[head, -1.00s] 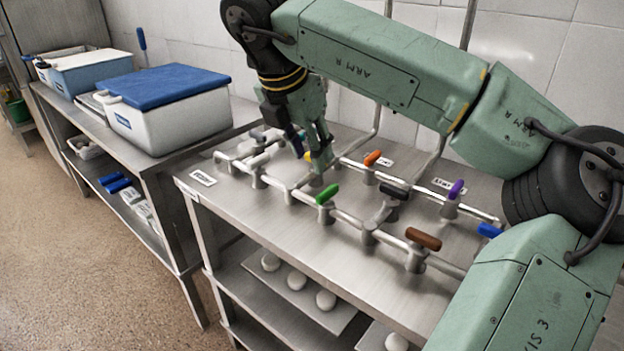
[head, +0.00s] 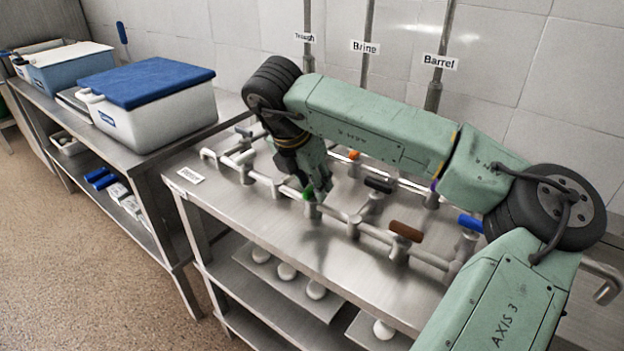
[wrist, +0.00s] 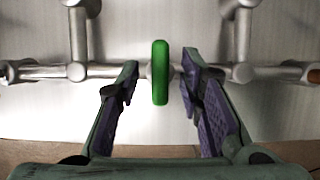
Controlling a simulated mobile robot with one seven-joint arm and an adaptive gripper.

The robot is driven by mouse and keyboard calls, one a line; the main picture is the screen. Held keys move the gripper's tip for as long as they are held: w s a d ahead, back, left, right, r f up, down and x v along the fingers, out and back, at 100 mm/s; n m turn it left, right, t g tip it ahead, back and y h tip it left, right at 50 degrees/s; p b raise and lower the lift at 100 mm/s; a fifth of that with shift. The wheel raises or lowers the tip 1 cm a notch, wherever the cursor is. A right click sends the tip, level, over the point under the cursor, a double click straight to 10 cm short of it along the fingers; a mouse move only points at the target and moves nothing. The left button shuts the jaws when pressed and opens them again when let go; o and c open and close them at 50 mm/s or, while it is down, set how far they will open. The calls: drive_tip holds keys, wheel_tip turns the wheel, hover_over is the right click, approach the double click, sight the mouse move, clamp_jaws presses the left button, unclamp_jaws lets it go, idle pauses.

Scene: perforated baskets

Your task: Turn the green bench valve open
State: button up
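The green valve handle (wrist: 160,72) sits on a steel pipe of the bench, and in the wrist view it lies crosswise to that pipe. In the head view only a small part of the green handle (head: 307,195) shows beside my fingers. My gripper (wrist: 160,85) is open, with one purple-padded finger on each side of the handle's near end. The right finger looks closer to the handle than the left. I see gaps on both sides and no clear contact. In the head view my gripper (head: 317,196) is down at the valve.
A brown handle (head: 406,231), a black handle (head: 379,184), a blue handle (head: 470,223) and an orange handle (head: 354,155) stand nearby on the pipework. Upright pipes labelled Brine (head: 365,47) and Barrel (head: 440,61) rise behind. A blue-lidded cooler (head: 150,115) stands on the left table.

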drive_tip(key=shift+c, duration=0.5)
clamp_jaws()
drive_tip(key=shift+f+n+b, duration=0.15)
drive_tip(key=shift+n+b, duration=0.15)
drive_tip(key=shift+b, duration=0.35)
drive_tip(key=n+y+b, duration=0.1)
drive_tip(key=b, duration=0.2)
drive_tip(key=shift+d+f+n, duration=0.15)
drive_tip(key=shift+n, duration=0.25)
drive_tip(key=n+y+b, duration=0.1)
drive_tip(key=n+b, duration=0.3)
drive_tip(key=shift+n+t+y, duration=0.3)
drive_tip(key=shift+t+y, duration=0.1)
drive_tip(key=n, duration=0.1)
drive_tip(key=n+y, duration=0.1)
drive_tip(key=n, duration=0.1)
drive_tip(key=n+y+b, duration=0.1)
drive_tip(key=n, duration=0.1)
drive_tip(key=shift+d+r+g, duration=0.2)
drive_tip(key=shift+r+g, duration=0.1)
drive_tip(key=shift+r, duration=0.05)
drive_tip(key=n, duration=0.3)
drive_tip(key=n+g+y+p, duration=0.1)
drive_tip(key=n, duration=0.1)
drive_tip(key=shift+w+n+y, duration=0.1)
drive_tip(key=shift+n+y, duration=0.2)
drive_tip(key=shift+n, duration=0.1)
drive_tip(key=shift+o, duration=0.5)
unclamp_jaws()
